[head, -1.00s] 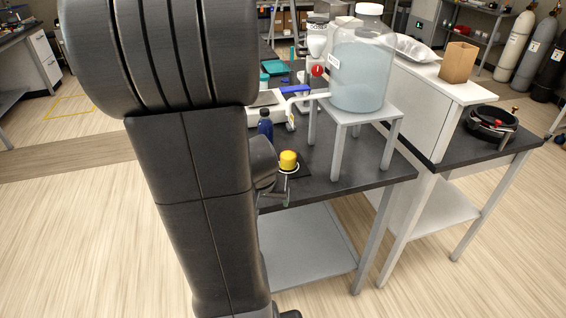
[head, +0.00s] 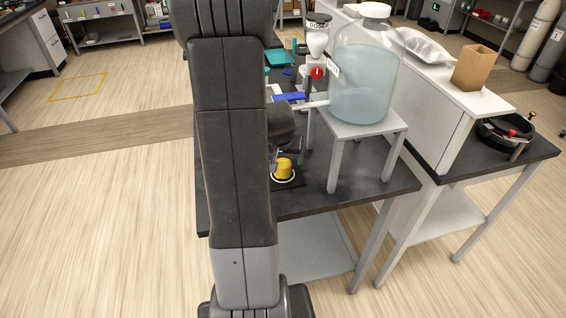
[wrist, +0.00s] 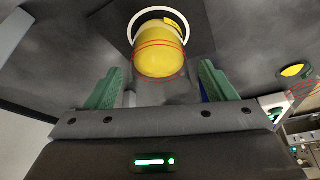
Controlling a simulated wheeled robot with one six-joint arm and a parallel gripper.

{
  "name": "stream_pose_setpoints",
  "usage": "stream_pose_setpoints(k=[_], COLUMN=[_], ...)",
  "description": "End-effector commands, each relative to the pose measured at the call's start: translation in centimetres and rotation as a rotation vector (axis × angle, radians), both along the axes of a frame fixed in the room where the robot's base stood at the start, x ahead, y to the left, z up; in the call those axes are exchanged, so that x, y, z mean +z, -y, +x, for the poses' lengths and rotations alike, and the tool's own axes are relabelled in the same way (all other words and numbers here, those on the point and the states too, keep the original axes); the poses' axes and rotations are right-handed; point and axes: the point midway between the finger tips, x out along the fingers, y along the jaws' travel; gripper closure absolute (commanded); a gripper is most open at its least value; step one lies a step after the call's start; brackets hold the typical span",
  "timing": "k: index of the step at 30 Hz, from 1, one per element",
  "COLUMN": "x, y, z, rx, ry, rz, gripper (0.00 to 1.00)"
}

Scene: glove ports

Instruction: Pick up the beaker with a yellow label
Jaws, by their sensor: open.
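A beaker with yellow contents (wrist: 160,50) is at the top middle of the wrist view. It has red lines around it, a white ring at its far end and a small yellow label (wrist: 173,23). In the head view the yellow beaker (head: 284,168) stands on a dark mat near the table's front corner, partly hidden by my arm. My gripper (wrist: 161,68) is open, its two green fingers on either side of the beaker with gaps. In the head view my gripper is mostly hidden behind my arm.
A large clear jug of bluish liquid (head: 363,80) stands on a white stand (head: 365,127) close to the right. A blue object (head: 290,98) lies behind. Another yellow item with red lines (wrist: 294,71) shows at the right of the wrist view. The dark table's front (head: 310,203) is bare.

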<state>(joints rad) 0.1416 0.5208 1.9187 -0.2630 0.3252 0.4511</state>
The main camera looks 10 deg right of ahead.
Motion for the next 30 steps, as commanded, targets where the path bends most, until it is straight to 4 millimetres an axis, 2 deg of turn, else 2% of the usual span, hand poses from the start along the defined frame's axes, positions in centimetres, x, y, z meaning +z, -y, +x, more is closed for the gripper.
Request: stream_pose_setpoints(k=[1, 6, 15, 17, 24, 30], x=[-1.1, -2.4, -2.6, -2.6, -2.6, -2.6], y=[0.1, 0.2, 0.3, 0.3, 0.3, 0.3], z=[0.0, 0.6, 0.7, 0.7, 0.7, 0.7], rx=[0.000, 0.001, 0.001, 0.001, 0.001, 0.000], ry=[-0.007, -0.004, -0.003, -0.003, -0.003, -0.002], rz=[0.000, 0.000, 0.001, 0.001, 0.001, 0.001], gripper=[0.22, 0.22, 0.22, 0.32, 0.79, 0.79])
